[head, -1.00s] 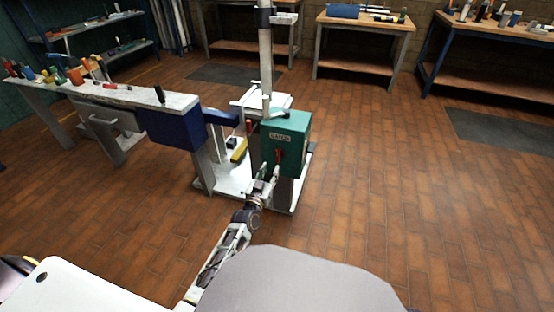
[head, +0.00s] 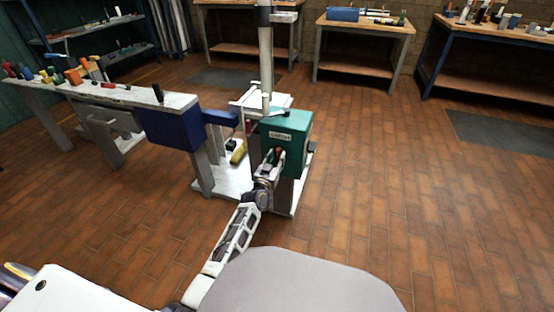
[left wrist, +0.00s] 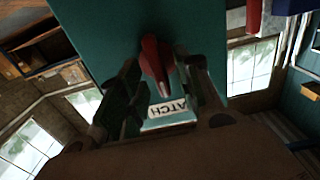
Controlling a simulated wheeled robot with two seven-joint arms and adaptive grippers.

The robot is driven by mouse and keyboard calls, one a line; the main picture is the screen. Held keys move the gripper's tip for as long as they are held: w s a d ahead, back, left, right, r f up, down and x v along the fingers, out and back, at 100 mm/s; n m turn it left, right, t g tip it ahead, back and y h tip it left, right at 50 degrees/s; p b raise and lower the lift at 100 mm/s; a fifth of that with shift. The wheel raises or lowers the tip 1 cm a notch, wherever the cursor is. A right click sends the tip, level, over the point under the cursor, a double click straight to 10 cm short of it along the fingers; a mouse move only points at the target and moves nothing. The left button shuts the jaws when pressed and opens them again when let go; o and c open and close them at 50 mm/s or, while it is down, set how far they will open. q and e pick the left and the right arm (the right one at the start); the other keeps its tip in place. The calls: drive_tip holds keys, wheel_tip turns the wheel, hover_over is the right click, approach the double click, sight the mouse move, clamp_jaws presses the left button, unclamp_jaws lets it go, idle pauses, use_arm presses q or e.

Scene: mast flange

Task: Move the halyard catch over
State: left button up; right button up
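The halyard catch is a red lever (head: 279,154) on the front of a teal box (head: 299,128) with a white label (head: 281,136), fixed at the mast's foot. My left gripper (head: 272,158) is at the front of the box, up at the lever. In the left wrist view the red lever (left wrist: 154,60) stands between the two fingers of my left gripper (left wrist: 163,72), which are spread with visible gaps beside it. Whether a finger touches the lever is unclear. My right gripper is not in view.
The mast (head: 266,60) rises behind the box. A grey bench (head: 120,95) with tools and a blue block (head: 173,130) stands to the left. A yellow object (head: 238,153) lies on the stand's base.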

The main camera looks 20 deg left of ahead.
use_arm(q)
drive_tip(key=shift+w, duration=0.6)
clamp_jaws()
